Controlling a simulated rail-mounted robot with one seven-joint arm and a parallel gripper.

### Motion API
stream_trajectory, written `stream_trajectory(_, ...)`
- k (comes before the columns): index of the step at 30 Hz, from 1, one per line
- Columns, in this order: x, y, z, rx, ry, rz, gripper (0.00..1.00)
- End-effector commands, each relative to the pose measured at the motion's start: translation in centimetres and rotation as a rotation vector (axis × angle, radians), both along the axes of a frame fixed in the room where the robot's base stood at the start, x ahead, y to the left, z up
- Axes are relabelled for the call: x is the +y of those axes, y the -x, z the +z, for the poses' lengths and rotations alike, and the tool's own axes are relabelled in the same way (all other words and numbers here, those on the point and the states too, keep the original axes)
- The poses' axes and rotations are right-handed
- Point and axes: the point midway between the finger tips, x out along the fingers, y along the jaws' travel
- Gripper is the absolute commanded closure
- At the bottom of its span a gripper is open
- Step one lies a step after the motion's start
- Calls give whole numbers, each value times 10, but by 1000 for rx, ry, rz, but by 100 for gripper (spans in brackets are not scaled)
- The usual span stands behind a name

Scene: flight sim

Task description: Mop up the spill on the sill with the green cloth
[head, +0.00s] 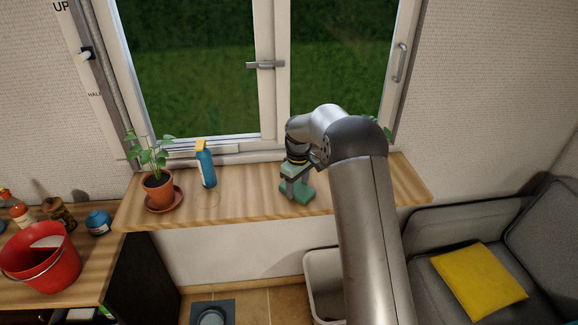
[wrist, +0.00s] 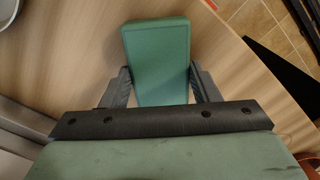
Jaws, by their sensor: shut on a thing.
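My gripper (head: 294,181) points down over the wooden sill (head: 245,203), right of its middle. It is shut on the green cloth (head: 300,194), which looks like a thick folded block. The cloth is at the sill surface; I cannot tell if it presses on it. In the wrist view the cloth (wrist: 157,50) sits between the two dark fingers (wrist: 160,88), its far end sticking out beyond them. A faint, clear, rounded outline, perhaps the spill (head: 207,198), shows on the sill in front of the blue spray bottle. My arm hides the sill's right part.
A potted plant (head: 158,188) on a saucer stands at the sill's left. The blue spray bottle (head: 206,168) with a yellow top stands near the window. Another plant (head: 387,133) is partly hidden behind my arm. A red bucket (head: 42,262) stands on the lower left counter.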

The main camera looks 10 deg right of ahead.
Motion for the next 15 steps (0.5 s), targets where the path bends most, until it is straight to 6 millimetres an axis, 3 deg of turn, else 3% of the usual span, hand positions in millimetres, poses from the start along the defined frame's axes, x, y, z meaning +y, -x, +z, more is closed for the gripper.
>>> stream_trajectory(5, 3, 0, 4, 2, -1, 0, 66)
stream_trajectory(8, 3, -1, 27, -4, 0, 1, 66)
stream_trajectory(15, 3, 0, 44, -1, -1, 2, 66)
